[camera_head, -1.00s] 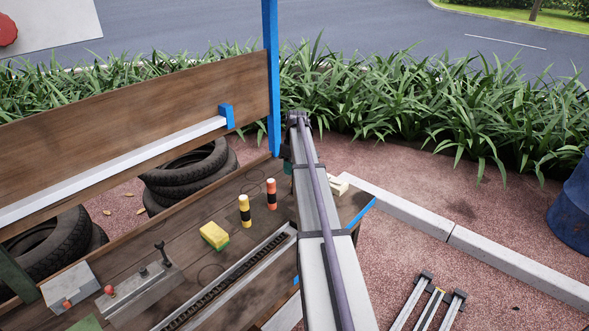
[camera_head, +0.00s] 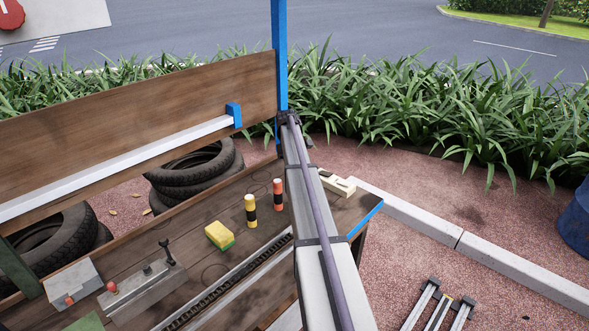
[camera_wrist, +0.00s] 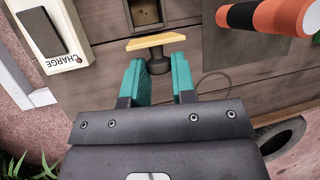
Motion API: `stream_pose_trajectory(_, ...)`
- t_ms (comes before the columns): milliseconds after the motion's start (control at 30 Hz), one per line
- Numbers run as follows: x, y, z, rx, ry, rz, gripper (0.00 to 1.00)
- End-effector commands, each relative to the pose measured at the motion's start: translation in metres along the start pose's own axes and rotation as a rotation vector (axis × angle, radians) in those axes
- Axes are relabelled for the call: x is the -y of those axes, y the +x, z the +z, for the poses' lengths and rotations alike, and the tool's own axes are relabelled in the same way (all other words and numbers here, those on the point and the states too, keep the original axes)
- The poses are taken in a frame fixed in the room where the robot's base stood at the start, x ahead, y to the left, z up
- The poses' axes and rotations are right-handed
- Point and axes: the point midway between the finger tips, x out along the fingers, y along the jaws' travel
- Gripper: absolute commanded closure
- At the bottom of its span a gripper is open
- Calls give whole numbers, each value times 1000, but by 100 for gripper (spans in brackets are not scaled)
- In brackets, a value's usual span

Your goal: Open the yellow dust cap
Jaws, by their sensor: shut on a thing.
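The yellow dust cap (camera_wrist: 155,41) shows in the wrist view as a thin yellow plate seen nearly edge-on. A dark round knob (camera_wrist: 158,65) sits on its near side. In the head view my arm hides the gripper and the cap.
A cream box marked CHARGE (camera_wrist: 45,30) is left of my fingers; an orange and black cylinder (camera_wrist: 270,16) is to the right. In the head view, a yellow and black cylinder (camera_head: 250,211) and a yellow-green block (camera_head: 219,235) stand on the wooden bench (camera_head: 205,275).

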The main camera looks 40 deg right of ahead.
Motion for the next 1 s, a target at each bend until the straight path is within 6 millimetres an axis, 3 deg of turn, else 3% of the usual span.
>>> stream_pose_trajectory(100, 0, 0, -1, -2, -1, 0, 99)
stream_pose_trajectory(133, 0, 0, -1, -2, -1, 0, 74)
stream_pose_trajectory(400, 0, 0, 0, -2, -1, 0, 50)
stream_pose_trajectory(667, 0, -6, 1, -2, 0, 0, 50)
stream_pose_trajectory(933, -2, -57, 10, -5, 11, -4, 50)
stream_pose_trajectory(967, 1, -61, 8, -5, 8, -3, 50)
stream_pose_trajectory(1000, 18, -65, -7, 1, -15, 7, 50)
